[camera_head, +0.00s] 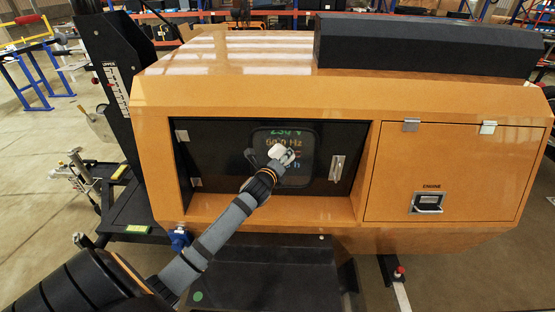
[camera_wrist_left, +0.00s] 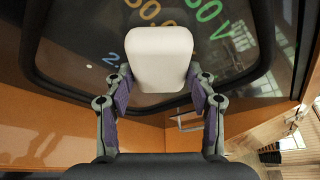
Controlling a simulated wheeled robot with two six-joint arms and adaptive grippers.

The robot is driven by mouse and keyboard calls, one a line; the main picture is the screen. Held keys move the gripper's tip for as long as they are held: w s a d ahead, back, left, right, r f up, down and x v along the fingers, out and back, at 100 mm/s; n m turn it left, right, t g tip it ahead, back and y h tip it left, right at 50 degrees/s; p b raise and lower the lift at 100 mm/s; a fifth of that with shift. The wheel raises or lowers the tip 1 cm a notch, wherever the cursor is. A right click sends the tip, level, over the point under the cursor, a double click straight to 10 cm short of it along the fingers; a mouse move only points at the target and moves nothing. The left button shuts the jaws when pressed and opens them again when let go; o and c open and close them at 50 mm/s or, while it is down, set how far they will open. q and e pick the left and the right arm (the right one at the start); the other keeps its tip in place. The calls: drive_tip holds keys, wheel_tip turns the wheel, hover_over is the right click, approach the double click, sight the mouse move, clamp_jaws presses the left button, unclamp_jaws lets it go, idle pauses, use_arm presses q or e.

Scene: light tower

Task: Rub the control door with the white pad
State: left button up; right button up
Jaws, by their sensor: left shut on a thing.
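The control door (camera_head: 222,148) is a dark, glossy panel set in an orange recess on the light tower. A display with coloured readings shows in the middle of it. My left gripper (camera_head: 283,157) is in front of the display, shut on the white pad (camera_head: 277,152). In the left wrist view the pad (camera_wrist_left: 160,58) is a white rounded block between the two fingers, over the dark door surface (camera_wrist_left: 95,60). I cannot tell whether the pad touches the door. The gripper and pad hide part of the display. My right gripper is not in view.
A silver door handle (camera_head: 337,168) is right of the pad. The closed orange engine door (camera_head: 450,165) with its latch (camera_head: 427,203) is further right. A black mast frame (camera_head: 112,75) stands at the left. A dark step (camera_head: 265,280) juts out below the recess.

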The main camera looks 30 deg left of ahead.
sight(293, 158)
use_arm(q)
drive_tip(key=shift+w+d+r, duration=0.1)
drive_tip(key=shift+w+d, duration=0.25)
drive_tip(key=shift+d, duration=0.2)
drive_tip(key=shift+w+d, duration=0.35)
drive_tip(key=shift+d, duration=0.2)
drive_tip(key=shift+w+d, duration=0.3)
drive_tip(key=shift+d, duration=0.15)
drive_tip(key=shift+w+d+p, duration=0.2)
drive_tip(key=shift+w+d, duration=0.2)
drive_tip(key=shift+d, duration=0.25)
drive_tip(key=shift+w+d+p, duration=0.2)
drive_tip(key=shift+w+d, duration=0.15)
drive_tip(key=shift+d, duration=0.3)
drive_tip(key=shift+s+d+p, duration=0.25)
drive_tip(key=shift+s+p, duration=0.15)
drive_tip(key=shift+s+d+p, duration=0.35)
drive_tip(key=shift+s+d, duration=0.05)
drive_tip(key=shift+s, duration=0.3)
drive_tip(key=shift+s+d+p, duration=0.35)
drive_tip(key=shift+s+d, duration=0.1)
drive_tip(key=shift+s, duration=0.3)
drive_tip(key=shift+s+d+p, duration=0.35)
drive_tip(key=shift+s+d, duration=0.05)
drive_tip(key=shift+s, duration=0.3)
